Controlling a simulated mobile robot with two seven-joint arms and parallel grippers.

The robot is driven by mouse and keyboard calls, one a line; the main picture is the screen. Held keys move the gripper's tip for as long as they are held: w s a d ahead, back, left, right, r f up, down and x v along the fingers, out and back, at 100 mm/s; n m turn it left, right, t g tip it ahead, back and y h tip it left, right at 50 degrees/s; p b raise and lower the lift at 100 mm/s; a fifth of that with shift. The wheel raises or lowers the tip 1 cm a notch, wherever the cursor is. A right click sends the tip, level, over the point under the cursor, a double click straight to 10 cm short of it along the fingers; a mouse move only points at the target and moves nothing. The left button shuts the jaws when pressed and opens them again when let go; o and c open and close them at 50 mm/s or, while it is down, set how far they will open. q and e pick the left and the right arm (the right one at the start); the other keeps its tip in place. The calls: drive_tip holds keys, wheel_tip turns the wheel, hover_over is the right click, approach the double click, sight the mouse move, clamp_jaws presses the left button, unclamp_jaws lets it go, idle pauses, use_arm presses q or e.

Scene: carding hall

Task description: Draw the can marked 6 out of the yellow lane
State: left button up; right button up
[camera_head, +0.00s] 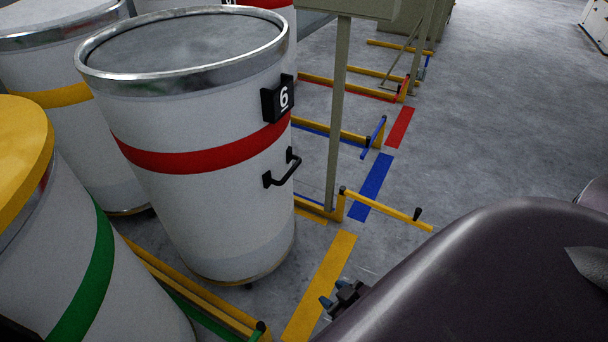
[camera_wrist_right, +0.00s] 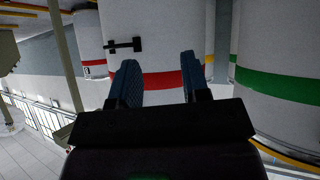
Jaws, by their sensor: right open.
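The can marked 6 (camera_head: 200,200) is a white drum with a metal rim, a red band and a black number plate (camera_head: 278,98). It stands upright between yellow rails, behind a yellow floor stripe (camera_head: 322,285). Its black handle (camera_head: 283,168) faces the aisle. The yellow bar (camera_head: 388,209) at the lane's mouth points outward, clear of the can's front. My right gripper (camera_head: 333,294) is low in front of the can, partly hidden by my dark body. In the right wrist view its blue fingers (camera_wrist_right: 158,85) are apart and empty, with the can and handle (camera_wrist_right: 125,45) beyond them, inverted. My left gripper is out of view.
A green-banded can (camera_head: 110,285) with a yellow lid stands close at left. A grey post (camera_head: 338,110) rises right of the can. A blue bar (camera_head: 374,138) crosses the neighbouring lane. Open grey floor (camera_head: 500,120) lies at right.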

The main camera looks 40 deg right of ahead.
drive_tip(key=shift+s+d, duration=0.1)
drive_tip(key=shift+o, duration=0.6)
use_arm(q)
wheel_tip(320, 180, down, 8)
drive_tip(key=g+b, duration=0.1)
drive_tip(key=b, duration=0.8)
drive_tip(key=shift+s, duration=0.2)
use_arm(e)
drive_tip(key=w+d+n+t, duration=0.1)
drive_tip(key=w+d+n, duration=0.4)
drive_tip(key=w, duration=0.5)
drive_tip(key=w+d+f+n+t+y, duration=0.1)
drive_tip(key=w+d+n+t, duration=0.1)
drive_tip(key=w+d+n, duration=0.4)
drive_tip(key=w+d+f+n+t+y, duration=0.1)
drive_tip(key=w+d+n, duration=0.4)
drive_tip(key=w, duration=0.8)
drive_tip(key=n, duration=0.2)
drive_tip(key=shift+w+d+f+n+t, duration=0.25)
drive_tip(key=shift+w+n+t, duration=0.05)
drive_tip(key=shift+w+n, duration=0.1)
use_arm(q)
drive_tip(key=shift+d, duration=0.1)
use_arm(e)
drive_tip(key=shift+s, duration=0.1)
